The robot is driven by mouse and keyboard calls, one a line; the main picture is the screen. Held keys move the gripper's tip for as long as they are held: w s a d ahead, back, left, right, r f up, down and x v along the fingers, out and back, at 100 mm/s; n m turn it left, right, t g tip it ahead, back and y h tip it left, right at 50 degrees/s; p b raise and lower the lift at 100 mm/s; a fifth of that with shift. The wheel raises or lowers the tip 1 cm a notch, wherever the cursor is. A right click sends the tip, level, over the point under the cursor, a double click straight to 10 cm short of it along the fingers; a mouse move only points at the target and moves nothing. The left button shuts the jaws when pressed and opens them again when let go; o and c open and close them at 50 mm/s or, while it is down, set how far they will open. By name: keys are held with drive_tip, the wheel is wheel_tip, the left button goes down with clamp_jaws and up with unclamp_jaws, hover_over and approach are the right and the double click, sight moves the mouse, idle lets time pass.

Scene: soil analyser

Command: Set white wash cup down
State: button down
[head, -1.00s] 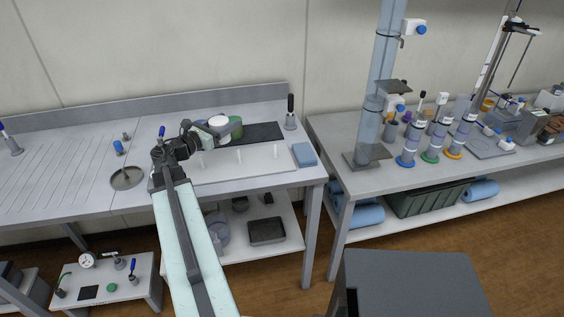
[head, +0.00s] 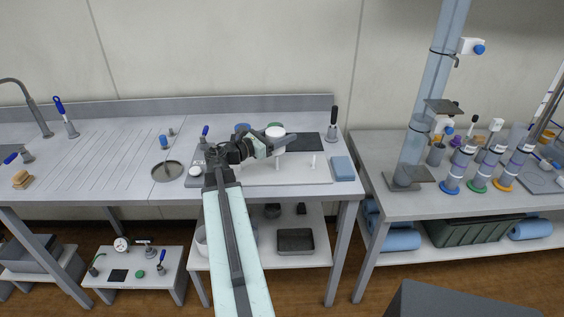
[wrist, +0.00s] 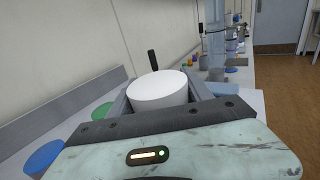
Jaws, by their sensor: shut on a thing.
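The white wash cup (head: 275,136) is between the fingers of my gripper (head: 272,146), upright, above the bench's white tray area. In the wrist view the cup (wrist: 158,90) shows its white closed-looking top between the two grey fingers of my gripper (wrist: 165,98). My gripper is shut on it. The cup's lower part is hidden in the wrist view. The white tray (head: 300,173) with short white pegs lies below and in front of the cup. I cannot tell the exact gap between cup and tray.
A blue cup (wrist: 45,157) and a green cup (wrist: 103,112) stand behind on the bench. A dark mat (head: 306,141) lies beside them. A black-handled brush (head: 333,122) and a blue sponge (head: 343,168) are at the right. The ribbed drainboard at the left is mostly clear.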

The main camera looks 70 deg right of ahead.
wheel_tip(320, 180, down, 8)
drive_tip(key=b, duration=0.6)
drive_tip(key=shift+f+b, duration=0.15)
drive_tip(key=shift+b, duration=0.2)
drive_tip(key=shift+r, duration=0.2)
drive_tip(key=shift+f, duration=0.1)
drive_tip(key=shift+c, duration=2.2)
unclamp_jaws()
drive_tip(key=v, duration=1.2)
